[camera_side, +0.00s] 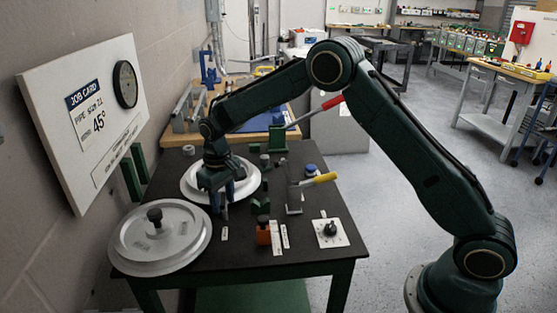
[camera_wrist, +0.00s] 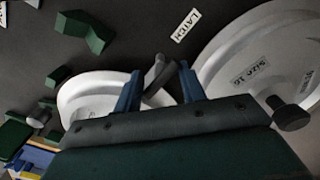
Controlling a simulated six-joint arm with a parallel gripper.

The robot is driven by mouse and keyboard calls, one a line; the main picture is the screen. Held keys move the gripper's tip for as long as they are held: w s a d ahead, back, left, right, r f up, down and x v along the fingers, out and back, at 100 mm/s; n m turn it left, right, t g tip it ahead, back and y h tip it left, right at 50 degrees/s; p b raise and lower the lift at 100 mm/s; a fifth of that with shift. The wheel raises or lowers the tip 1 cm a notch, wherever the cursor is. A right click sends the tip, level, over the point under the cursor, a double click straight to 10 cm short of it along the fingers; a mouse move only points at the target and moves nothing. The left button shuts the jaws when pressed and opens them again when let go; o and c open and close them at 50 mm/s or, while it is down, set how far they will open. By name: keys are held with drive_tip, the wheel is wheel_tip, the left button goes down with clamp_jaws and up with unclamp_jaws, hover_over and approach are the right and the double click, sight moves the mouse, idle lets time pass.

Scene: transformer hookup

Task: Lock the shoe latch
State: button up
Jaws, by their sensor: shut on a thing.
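My gripper (camera_wrist: 160,82) points down over the near side of the white round plate (camera_side: 189,186) in the side view. In the wrist view, its two blue fingers stand either side of a grey bar (camera_wrist: 154,72), which I take to be the latch handle, and are shut on it. The bar leans at an angle over the rim of the white plate (camera_wrist: 72,92). A white label reading LATCH (camera_wrist: 186,25) lies on the black table beyond the fingers; the label also shows in the side view (camera_side: 225,233). The latch's lower part is partly hidden by my gripper.
A large grey disc with a black knob (camera_side: 154,217) lies at the front left. A job-card board (camera_side: 85,120) stands left.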

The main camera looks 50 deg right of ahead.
sight(223, 199)
drive_tip(key=shift+o, duration=1.4)
drive_tip(key=shift+s+a+f+n, duration=0.1)
drive_tip(key=shift+n, duration=0.75)
drive_tip(key=shift+s+a+f+n, duration=0.1)
drive_tip(key=shift+n, duration=0.75)
drive_tip(key=o, duration=1.1)
drive_tip(key=shift+r, duration=0.1)
drive_tip(key=shift+d, duration=0.1)
drive_tip(key=shift+w, duration=0.1)
drive_tip(key=shift+r, duration=0.2)
drive_tip(key=shift+w+r, duration=0.1)
drive_tip(key=shift+r, duration=0.4)
wheel_tip(223, 199, up, 12)
drive_tip(key=shift+r, duration=0.25)
